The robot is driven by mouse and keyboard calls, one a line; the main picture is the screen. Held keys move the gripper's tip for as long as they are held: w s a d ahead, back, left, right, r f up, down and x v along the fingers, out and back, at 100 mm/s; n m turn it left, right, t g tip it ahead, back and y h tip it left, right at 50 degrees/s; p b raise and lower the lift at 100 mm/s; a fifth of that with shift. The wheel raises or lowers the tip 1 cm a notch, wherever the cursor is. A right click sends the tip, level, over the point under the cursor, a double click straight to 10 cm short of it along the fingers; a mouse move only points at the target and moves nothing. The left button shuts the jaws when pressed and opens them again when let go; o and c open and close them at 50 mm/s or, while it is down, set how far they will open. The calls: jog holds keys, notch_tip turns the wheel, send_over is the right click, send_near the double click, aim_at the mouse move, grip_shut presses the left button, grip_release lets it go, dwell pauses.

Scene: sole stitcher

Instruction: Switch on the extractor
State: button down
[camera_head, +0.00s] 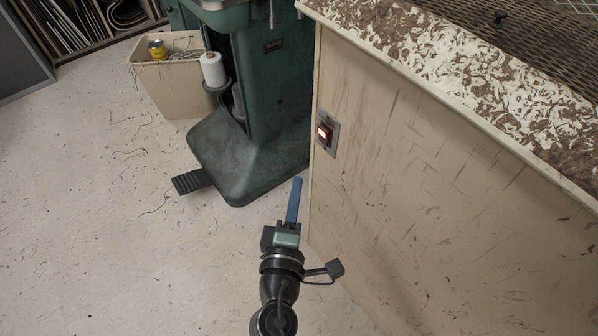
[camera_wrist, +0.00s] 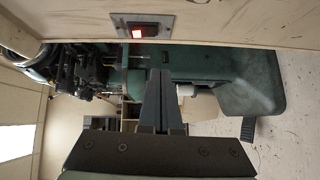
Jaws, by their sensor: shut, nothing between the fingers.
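The extractor switch (camera_head: 324,134) is a dark rocker with a lit red part, set in a grey metal plate (camera_head: 333,138) on the side panel of the bench. It also shows in the wrist view (camera_wrist: 148,30), at the top, with its red part lit at the left end. My gripper (camera_head: 294,192) is shut and empty, its fingers together. In the head view it is below and left of the switch, beside the panel. In the wrist view my gripper (camera_wrist: 160,78) points past the panel, below the switch in the picture and apart from it.
The bench panel (camera_head: 420,190) fills the right side, under a mottled top (camera_head: 470,70). A green machine (camera_head: 265,100) with a black pedal (camera_head: 194,181) stands behind the panel's near edge. A beige bin (camera_head: 170,90) is beside it. The floor (camera_head: 120,250) at left is open, with scattered thread.

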jog(key=shift+s+a+f+b, duration=0.15)
jog(key=shift+s+b, duration=0.1)
jog(key=shift+s, duration=0.75)
jog(key=shift+s+a+r+b, duration=0.1)
jog(key=shift+s+a+b, duration=0.1)
jog(key=shift+s, duration=0.8)
jog(key=w+d+r+m+t+h, duration=0.1)
jog(key=w+d+r+m+t, duration=0.35)
jog(key=r, duration=1.25)
jog(key=w+r+m+t+h, duration=0.15)
jog(key=r+m, duration=0.65)
jog(key=r, duration=0.9)
jog(key=s+a+r+m+t+y, duration=0.25)
jog(key=s+r, duration=0.25)
jog(key=r, duration=0.5)
jog(key=s+a+r+m+t+y, duration=0.1)
jog(key=s+a+r+t+y, duration=0.15)
jog(key=s+r, duration=0.55)
notch_tip(320, 180, up, 37)
jog(key=w+d+p, duration=0.1)
jog(key=w+p, duration=0.2)
jog(key=p, duration=3.3)
jog(key=shift+g+p, duration=0.3)
jog(key=shift+g, duration=0.1)
jog(key=shift+d+r, duration=0.1)
jog(key=shift+d, duration=0.1)
